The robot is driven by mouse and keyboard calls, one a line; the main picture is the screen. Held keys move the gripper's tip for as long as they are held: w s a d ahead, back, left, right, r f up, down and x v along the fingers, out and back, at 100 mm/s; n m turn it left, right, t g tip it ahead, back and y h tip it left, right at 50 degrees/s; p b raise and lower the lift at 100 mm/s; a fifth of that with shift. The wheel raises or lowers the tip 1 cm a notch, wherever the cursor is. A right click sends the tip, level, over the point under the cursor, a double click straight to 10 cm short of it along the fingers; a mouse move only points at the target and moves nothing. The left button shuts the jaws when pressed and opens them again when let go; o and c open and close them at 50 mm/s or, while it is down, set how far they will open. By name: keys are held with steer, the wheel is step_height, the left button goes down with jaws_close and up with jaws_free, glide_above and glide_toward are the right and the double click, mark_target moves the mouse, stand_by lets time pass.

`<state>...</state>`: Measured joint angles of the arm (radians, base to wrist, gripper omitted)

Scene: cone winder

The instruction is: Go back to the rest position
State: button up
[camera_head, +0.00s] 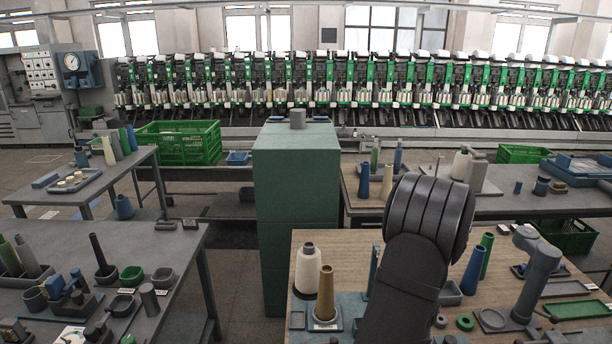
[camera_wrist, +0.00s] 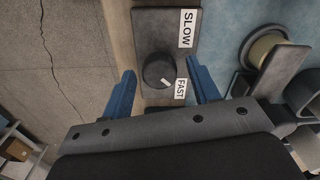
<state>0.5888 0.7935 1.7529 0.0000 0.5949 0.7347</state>
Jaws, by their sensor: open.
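My gripper (camera_wrist: 161,76) shows in the wrist view with its two blue fingers spread and nothing held between them. A round black knob (camera_wrist: 155,68) with a pale pointer mark sits on a dark plate (camera_wrist: 150,22) in the gap between the fingers. The plate carries the labels SLOW and FAST, and the pointer is angled toward FAST. Gaps show on both sides of the knob; I cannot tell the height above it. In the head view my dark arm rises over the front right table (camera_head: 345,240), and my gripper is hidden there.
A white cone (camera_head: 308,268) and a tan cone (camera_head: 325,290) stand left of my arm. A blue cone (camera_head: 473,270) and a green cone (camera_head: 487,252) stand right of it. A blue-grey post (camera_head: 540,275) stands farther right. A green cabinet (camera_head: 295,180) stands behind the table.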

steer(key=shift+r, duration=0.15)
step_height(320, 180, up, 17)
step_height(320, 180, down, 17)
steer(key=shift+r, duration=0.1)
steer(key=shift+f, duration=0.35)
steer(key=n, duration=0.4)
steer(key=shift+r, duration=0.1)
steer(key=n, duration=0.8)
steer(key=shift+n, duration=1.7)
